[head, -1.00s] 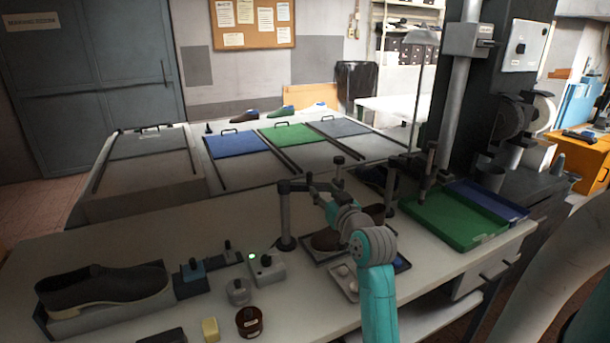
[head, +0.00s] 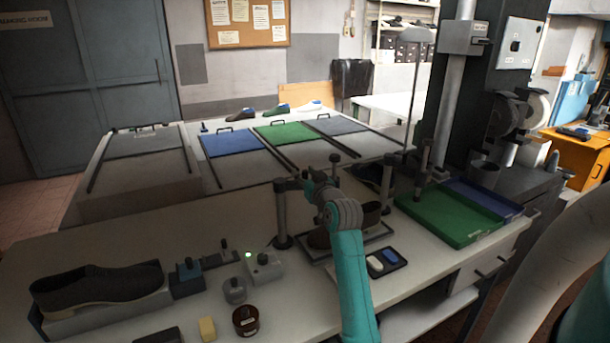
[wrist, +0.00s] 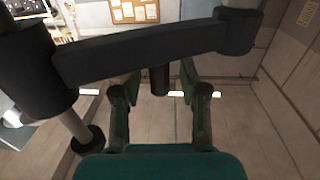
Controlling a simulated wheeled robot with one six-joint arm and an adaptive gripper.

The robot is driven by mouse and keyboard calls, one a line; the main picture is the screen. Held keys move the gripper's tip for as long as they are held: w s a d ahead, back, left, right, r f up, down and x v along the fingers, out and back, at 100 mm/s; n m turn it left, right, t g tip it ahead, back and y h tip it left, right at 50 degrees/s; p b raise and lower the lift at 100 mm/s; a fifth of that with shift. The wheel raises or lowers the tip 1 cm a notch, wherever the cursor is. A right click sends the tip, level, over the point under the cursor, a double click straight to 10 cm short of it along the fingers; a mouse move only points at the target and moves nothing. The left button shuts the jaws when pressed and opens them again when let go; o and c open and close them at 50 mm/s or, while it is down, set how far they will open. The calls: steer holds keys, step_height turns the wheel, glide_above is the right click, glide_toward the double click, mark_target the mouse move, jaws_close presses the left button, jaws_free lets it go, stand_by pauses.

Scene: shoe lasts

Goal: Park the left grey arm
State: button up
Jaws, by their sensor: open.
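The left grey arm (wrist: 140,52) crosses the upper part of the wrist view as a dark bar. It runs from a thick post at the left to a round knob at the right, with a short peg hanging from its middle. In the head view its post (head: 283,215) stands left of the shoe fixture, and my own arm hides much of the bar. My gripper (wrist: 160,88) is open, its green fingers on either side of the peg in the picture and below the bar. I cannot tell whether they touch it. A dark shoe (head: 368,215) sits in the fixture.
A second post (head: 386,187) stands right of the fixture. A small tray (head: 398,265) with a white and a blue piece lies in front. A green tray (head: 440,222) is at the right. A control box (head: 264,268) with a green light is left.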

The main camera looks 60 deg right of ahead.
mark_target(303, 175)
steer(key=shift+c, duration=0.2)
jaws_close()
steer(key=shift+a, duration=0.15)
steer(key=a+m+g+h, duration=0.2)
steer(key=m+g, duration=0.1)
steer(key=g, duration=0.1)
steer(key=a+m+g+h, duration=0.2)
steer(key=m+g+h, duration=0.1)
steer(key=g, duration=0.1)
steer(key=a+m+g+h, duration=0.2)
steer(key=m+g, duration=0.1)
steer(key=g, duration=0.2)
steer(key=shift+s+m+h, duration=0.3)
steer(key=shift+m, duration=0.1)
steer(key=shift+w+a+f+m+g, duration=0.1)
steer(key=shift+a+m+g, duration=0.15)
steer(key=shift+m+g, duration=0.4)
steer(key=shift+w+a+r+m+g, duration=0.1)
steer(key=shift+a+m+g, duration=0.25)
steer(key=shift+g, duration=0.55)
steer(key=shift+w+a+f+m+g, duration=0.1)
steer(key=shift+a+m+g, duration=0.1)
steer(key=shift+m+g, duration=0.45)
steer(key=shift+g, duration=0.3)
